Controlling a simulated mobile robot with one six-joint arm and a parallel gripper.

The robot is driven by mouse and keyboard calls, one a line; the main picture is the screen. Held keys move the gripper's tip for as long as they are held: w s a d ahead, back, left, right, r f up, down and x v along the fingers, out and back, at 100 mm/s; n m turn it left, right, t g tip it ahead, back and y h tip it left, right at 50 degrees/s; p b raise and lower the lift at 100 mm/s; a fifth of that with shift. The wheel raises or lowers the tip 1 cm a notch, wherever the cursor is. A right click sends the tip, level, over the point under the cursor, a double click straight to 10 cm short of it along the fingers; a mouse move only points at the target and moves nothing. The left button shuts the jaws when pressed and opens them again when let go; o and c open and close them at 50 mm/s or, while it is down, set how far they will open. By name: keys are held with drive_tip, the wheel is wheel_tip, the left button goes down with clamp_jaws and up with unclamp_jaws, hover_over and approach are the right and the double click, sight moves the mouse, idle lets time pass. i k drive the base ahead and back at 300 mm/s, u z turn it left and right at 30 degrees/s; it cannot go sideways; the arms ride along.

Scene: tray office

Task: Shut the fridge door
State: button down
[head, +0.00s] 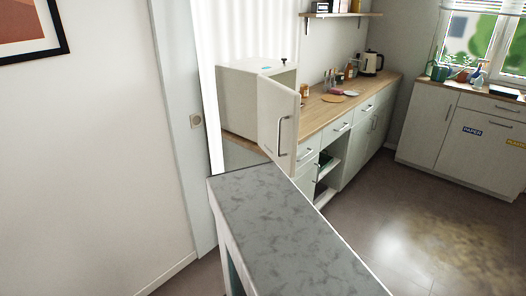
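The small white fridge (236,104) stands on the counter's near end in the head view. Its door (268,115) stands open, swung out from the right side of the body, with a metal handle (282,134) on its outer face. The inside of the fridge is hidden. A small dark object sits on the fridge top. My gripper is not in view.
A grey speckled worktop (281,231) fills the foreground, close to the fridge door. A wooden counter (318,104) with drawers runs back behind it, with an open shelf unit (327,172) below. The floor (415,215) at right is clear.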

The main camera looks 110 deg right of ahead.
sight(278, 105)
drive_tip(key=i, duration=0.55)
drive_tip(key=u, duration=0.7)
drive_tip(key=k, duration=0.15)
drive_tip(key=z, duration=2.95)
drive_tip(key=i, duration=0.6)
